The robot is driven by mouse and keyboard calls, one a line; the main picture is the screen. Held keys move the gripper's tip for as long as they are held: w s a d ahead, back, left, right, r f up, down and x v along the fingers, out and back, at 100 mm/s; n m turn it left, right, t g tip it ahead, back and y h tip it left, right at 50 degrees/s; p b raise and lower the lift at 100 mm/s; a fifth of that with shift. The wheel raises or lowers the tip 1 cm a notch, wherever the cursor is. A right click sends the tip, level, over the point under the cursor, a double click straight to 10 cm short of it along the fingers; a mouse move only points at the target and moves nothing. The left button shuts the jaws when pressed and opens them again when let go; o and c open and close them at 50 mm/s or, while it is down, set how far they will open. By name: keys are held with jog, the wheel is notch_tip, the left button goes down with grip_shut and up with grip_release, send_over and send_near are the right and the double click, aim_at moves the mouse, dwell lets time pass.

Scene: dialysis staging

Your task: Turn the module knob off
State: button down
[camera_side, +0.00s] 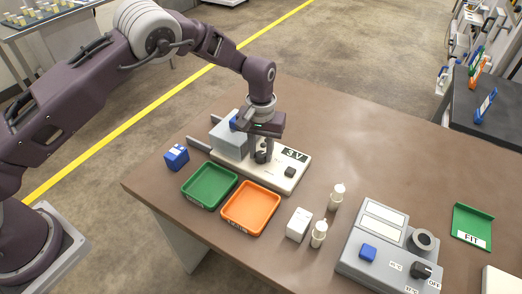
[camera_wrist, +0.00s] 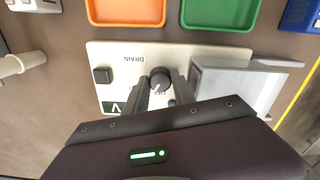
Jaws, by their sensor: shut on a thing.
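The cream module (camera_side: 284,182) stands on the brown table, with a "3V" label, a grey box (camera_side: 229,138) and a small black square button (camera_side: 290,172). My gripper (camera_side: 261,158) points down over the middle of this module. In the wrist view its fingers (camera_wrist: 161,88) stand on either side of a round dark knob (camera_wrist: 159,77), shut on it. The knob has a pale pointer mark. "DRAIN" is printed beside it, and small lettering by the knob is partly hidden by the fingers. In the side view the fingers mostly hide the knob.
A green tray (camera_side: 187,193) and an orange tray (camera_side: 228,221) lie in front of the module. A blue box (camera_side: 176,157), a white box (camera_side: 299,224) and two white bottles stand nearby. A grey device (camera_side: 352,262) with its own black knob sits right. The table behind is clear.

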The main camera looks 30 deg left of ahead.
aim_at(261, 154)
jog(key=n, duration=0.5)
jog(key=shift+r+n, duration=0.1)
jog(key=shift+n, duration=0.3)
dwell(0.4)
jog(key=c, duration=1.1)
grip_release()
jog(key=shift+o, duration=0.2)
notch_tip(261, 154, up, 7)
